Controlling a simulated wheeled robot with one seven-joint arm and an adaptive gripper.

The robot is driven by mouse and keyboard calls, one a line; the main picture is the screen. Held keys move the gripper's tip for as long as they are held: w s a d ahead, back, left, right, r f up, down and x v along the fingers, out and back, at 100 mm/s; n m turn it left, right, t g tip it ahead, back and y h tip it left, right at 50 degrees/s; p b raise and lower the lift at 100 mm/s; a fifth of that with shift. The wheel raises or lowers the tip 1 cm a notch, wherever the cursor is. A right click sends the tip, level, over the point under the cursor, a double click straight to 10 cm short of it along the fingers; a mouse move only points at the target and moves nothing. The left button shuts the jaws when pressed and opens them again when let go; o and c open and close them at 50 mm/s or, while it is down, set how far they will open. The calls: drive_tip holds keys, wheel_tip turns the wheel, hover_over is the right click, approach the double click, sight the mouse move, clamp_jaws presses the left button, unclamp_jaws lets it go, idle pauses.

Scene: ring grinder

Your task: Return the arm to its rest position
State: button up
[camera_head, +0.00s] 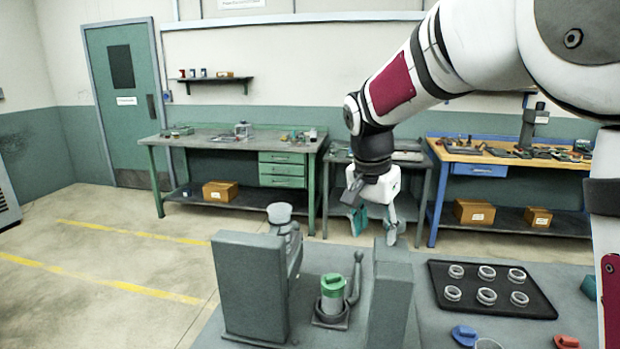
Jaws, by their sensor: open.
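My arm reaches in from the upper right. My gripper (388,225) hangs down above and behind the grey block at the right of the grinder. Its fingers look apart and I see nothing between them, though the block hides part of the fingertips. The ring grinder's grey left block (250,285) and right block (391,295) stand on the near table. Between them, a cylinder with a green top (333,285) stands upright on a dark base, apart from my gripper.
A black tray (540,308) with several metal rings lies to the right. A blue piece (465,335) and a red piece (566,341) lie in front of it. Workbenches stand along the back wall. Open floor (110,270) lies at left.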

drive_tip(key=s+d+r+n+y+b, duration=0.1)
drive_tip(key=s+d+n, duration=0.15)
drive_tip(key=s, duration=0.45)
drive_tip(key=s+d+r+n+b, duration=0.1)
drive_tip(key=s+d+b, duration=0.15)
drive_tip(key=s, duration=0.45)
drive_tip(key=s+d+f+n+t+b, duration=0.1)
drive_tip(key=s+f+n, duration=0.3)
drive_tip(key=s, duration=0.9)
wheel_tip(320, 180, down, 3)
drive_tip(key=shift+s+d+f+n+t+y+b, duration=0.15)
drive_tip(key=shift+s+d+n+t+y+b, duration=0.2)
drive_tip(key=shift+t+b, duration=0.2)
